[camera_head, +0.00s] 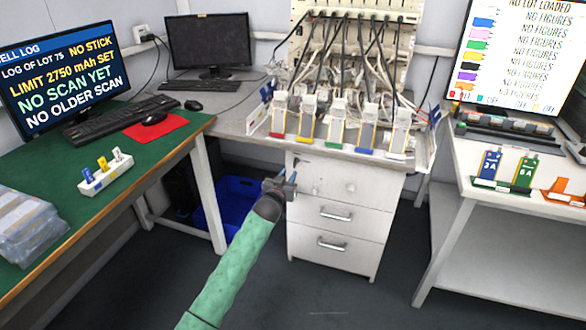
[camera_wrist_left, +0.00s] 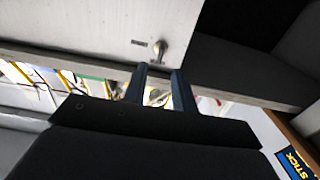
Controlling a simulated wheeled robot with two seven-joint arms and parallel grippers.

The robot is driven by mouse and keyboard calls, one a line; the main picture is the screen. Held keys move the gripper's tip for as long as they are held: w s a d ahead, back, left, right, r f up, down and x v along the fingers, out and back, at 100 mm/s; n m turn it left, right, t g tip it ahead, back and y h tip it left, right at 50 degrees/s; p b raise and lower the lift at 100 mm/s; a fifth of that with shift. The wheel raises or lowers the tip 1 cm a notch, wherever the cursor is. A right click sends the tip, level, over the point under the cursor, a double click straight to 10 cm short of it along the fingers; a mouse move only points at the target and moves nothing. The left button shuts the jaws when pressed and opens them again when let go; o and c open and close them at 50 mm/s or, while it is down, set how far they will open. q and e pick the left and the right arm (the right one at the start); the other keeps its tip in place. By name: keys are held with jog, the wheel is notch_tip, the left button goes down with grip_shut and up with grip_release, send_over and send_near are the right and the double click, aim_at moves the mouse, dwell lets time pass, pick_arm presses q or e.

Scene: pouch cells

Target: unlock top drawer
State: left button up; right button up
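The white drawer cabinet (camera_head: 335,247) stands under the bench in the middle of the head view. Its top drawer (camera_head: 330,180) looks closed, and its left edge is partly hidden by my left gripper (camera_head: 281,183). In the left wrist view, a small metal key or knob (camera_wrist_left: 160,46) sticks out of the white front panel (camera_wrist_left: 85,28), beside a small dark slot. My left gripper (camera_wrist_left: 160,88) has its two fingers apart with nothing held between them. The fingertips are close to the knob but look apart from it. My right gripper is in neither view.
Several upright cell holders (camera_head: 308,118) with cables line the bench above the cabinet. A green-topped desk (camera_head: 130,165) stands left and a white table (camera_head: 510,235) right. A blue bin (camera_head: 236,200) sits left of the cabinet. The floor in front is clear.

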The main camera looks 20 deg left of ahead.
aim_at(294, 165)
pick_arm(q)
jog(key=shift+w, duration=2.9)
jog(key=shift+c, duration=0.2)
grip_shut()
